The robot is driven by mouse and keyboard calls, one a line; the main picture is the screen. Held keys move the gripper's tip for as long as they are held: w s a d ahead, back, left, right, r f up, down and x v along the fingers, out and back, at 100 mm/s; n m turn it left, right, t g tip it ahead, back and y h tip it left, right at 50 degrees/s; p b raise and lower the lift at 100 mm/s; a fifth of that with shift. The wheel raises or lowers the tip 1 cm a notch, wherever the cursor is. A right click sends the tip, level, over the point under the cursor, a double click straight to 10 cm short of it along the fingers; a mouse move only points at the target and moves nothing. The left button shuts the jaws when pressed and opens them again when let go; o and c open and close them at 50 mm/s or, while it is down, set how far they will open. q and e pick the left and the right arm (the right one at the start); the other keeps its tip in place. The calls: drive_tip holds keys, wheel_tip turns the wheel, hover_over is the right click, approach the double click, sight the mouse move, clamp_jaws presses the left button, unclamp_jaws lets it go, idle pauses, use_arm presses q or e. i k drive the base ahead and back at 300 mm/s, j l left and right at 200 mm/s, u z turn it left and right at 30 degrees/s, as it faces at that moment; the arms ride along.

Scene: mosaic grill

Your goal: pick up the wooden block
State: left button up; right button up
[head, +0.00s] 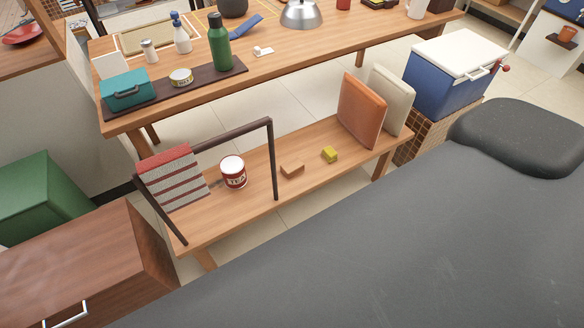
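A small brown wooden block (292,169) lies on the low wooden bench (240,211), just right of the near post of a dark frame. A smaller yellow block (330,155) lies a little to its right, apart from it. Neither gripper shows in the head view.
A tea tin (233,172) and a striped towel (173,178) on the dark frame (274,165) are left of the block. Orange (361,110) and cream cushions (391,99) stand at the bench's right end. A cluttered table (300,50) stands behind. A large grey surface fills the lower right.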

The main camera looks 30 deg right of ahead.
sight(294, 166)
drive_tip(key=i+l, duration=0.15)
drive_tip(key=l, duration=0.25)
drive_tip(key=i+l, duration=0.15)
drive_tip(key=l, duration=0.3)
drive_tip(key=i+l, duration=0.15)
drive_tip(key=l, duration=0.25)
drive_tip(key=i+l, duration=0.15)
drive_tip(key=l, duration=0.25)
drive_tip(key=i+l+u, duration=0.1)
drive_tip(key=l, duration=0.35)
drive_tip(key=i+l, duration=0.2)
drive_tip(key=l, duration=0.2)
drive_tip(key=i+l, duration=0.15)
drive_tip(key=l, duration=0.3)
drive_tip(key=i+l, duration=0.15)
drive_tip(key=l, duration=0.25)
